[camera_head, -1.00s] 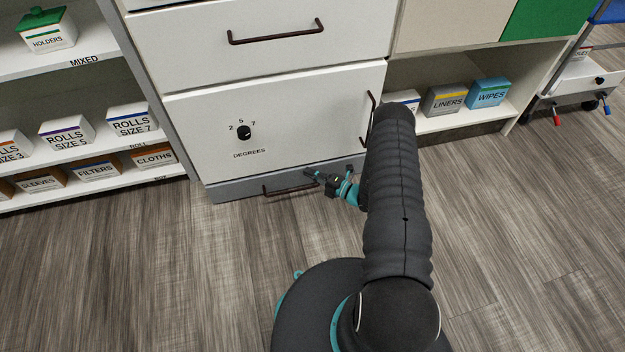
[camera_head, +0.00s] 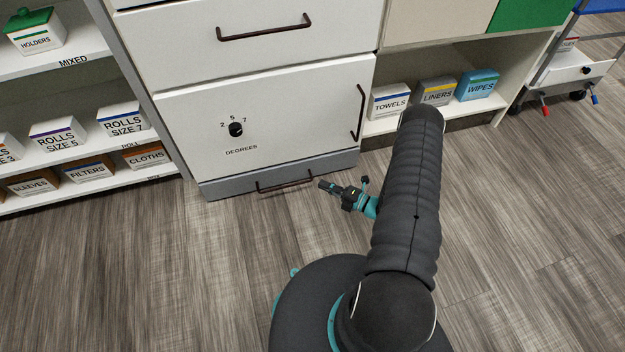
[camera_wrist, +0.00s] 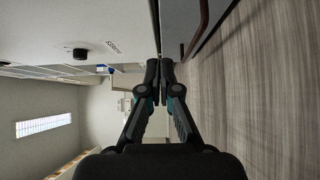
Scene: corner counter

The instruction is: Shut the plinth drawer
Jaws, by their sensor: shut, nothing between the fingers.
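The plinth drawer (camera_head: 232,188) is the low grey front under the white door, at floor level in the head view. Its dark bar handle (camera_head: 285,184) runs along it; part of that handle (camera_wrist: 200,28) also shows at the top of the wrist view. I cannot tell for sure whether the drawer front stands out from the cabinet. My gripper (camera_head: 323,185) is shut and empty, low over the floor just beyond the handle's right end. In the wrist view my gripper (camera_wrist: 162,64) has its fingertips together, beside the grey front and apart from the handle.
Above the drawer are the white door (camera_head: 290,115) with a black dial (camera_head: 236,129) and an upright handle (camera_head: 360,112). Open shelves with boxes stand left (camera_head: 100,140) and right (camera_head: 437,90). A wheeled cart (camera_head: 570,75) is at the far right. The wooden floor (camera_head: 180,270) in front is clear.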

